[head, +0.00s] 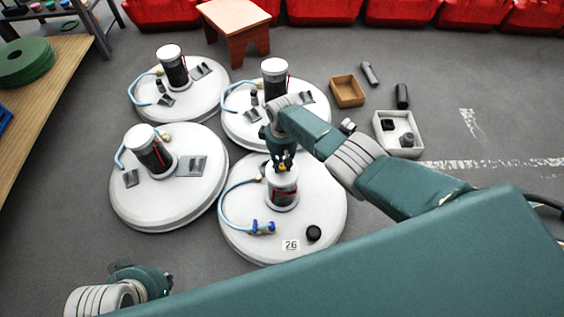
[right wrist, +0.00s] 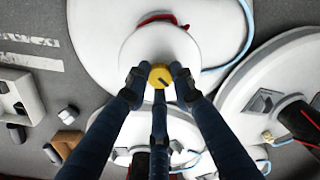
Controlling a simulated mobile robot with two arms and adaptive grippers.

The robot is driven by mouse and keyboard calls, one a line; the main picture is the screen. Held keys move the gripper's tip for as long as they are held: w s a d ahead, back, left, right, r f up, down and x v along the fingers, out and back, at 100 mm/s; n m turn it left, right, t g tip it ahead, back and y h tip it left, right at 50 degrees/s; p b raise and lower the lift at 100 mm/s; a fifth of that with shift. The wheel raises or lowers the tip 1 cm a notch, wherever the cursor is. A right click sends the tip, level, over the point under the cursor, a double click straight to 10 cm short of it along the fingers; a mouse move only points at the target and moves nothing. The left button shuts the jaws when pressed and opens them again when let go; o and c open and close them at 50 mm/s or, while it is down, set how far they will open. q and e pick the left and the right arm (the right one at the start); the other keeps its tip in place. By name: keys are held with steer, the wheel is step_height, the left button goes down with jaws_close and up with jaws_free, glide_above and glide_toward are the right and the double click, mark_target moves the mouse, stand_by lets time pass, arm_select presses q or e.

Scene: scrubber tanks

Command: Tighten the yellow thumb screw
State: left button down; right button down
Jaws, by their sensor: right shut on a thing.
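The yellow thumb screw (right wrist: 161,76) sits on top of the white cap (right wrist: 155,48) in the right wrist view. It has a dark slot or mark on its face. In the head view the white-topped canister (head: 283,184) stands upright on the tank lid labelled 26 (head: 325,205). My right gripper (head: 281,165) points down onto the canister's top. In the right wrist view its dark fingers (right wrist: 160,82) are closed around the thumb screw, which they partly hide. At the lower left of the head view my left arm's end (head: 140,279) shows, but I cannot make out its fingers.
Three other round white tanks (head: 165,205) with canisters stand close behind and left. A pale tray (head: 379,124) and a brown box (head: 347,91) are on the floor to the right.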

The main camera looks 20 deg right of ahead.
mark_target(282, 166)
steer(key=m, duration=0.5)
steer(key=shift+w+r+m+p, duration=0.15)
steer(key=shift+r+m+p, duration=0.05)
steer(key=shift+m+p, duration=0.15)
steer(key=m, duration=0.5)
steer(key=shift+w, duration=0.1)
steer(key=c, duration=1.5)
jaws_free()
steer(key=shift+r, duration=0.1)
steer(key=shift+o, duration=0.2)
step_height(282, 166, up, 12)
steer(key=shift+s, duration=0.2)
